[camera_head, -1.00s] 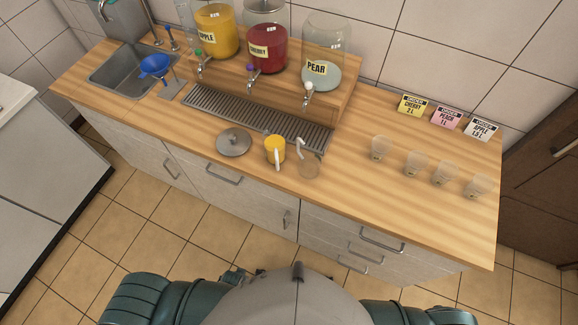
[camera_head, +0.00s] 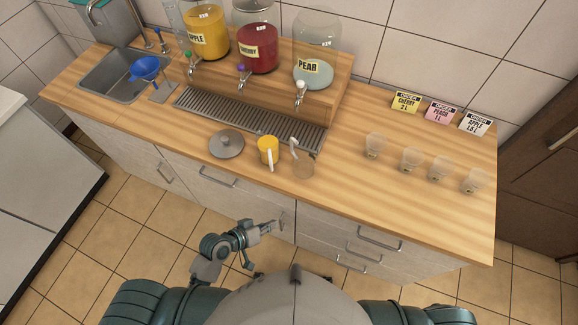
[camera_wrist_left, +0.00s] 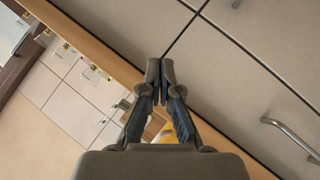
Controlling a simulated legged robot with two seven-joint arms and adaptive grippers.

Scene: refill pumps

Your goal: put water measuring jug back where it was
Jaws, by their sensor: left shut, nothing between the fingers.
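A clear, empty-looking jug (camera_head: 303,163) with a pale handle stands on the wooden counter, just in front of the drip grate. A jug with yellow contents (camera_head: 267,149) and a white handle stands to its left. My left gripper (camera_head: 280,226) is shut and empty, low in front of the cabinet fronts and below the counter edge, apart from both jugs. In the left wrist view its fingertips (camera_wrist_left: 160,72) meet. Something yellow (camera_wrist_left: 165,134) shows partly behind the fingers there. My right gripper is not in view.
A metal lid (camera_head: 227,144) lies left of the jugs. Yellow, red and pale dispensers stand behind the drip grate (camera_head: 250,120). A blue funnel (camera_head: 146,68) is by the sink (camera_head: 120,75). Several clear cups (camera_head: 411,158) and order cards (camera_head: 439,112) are at right. The right front counter is clear.

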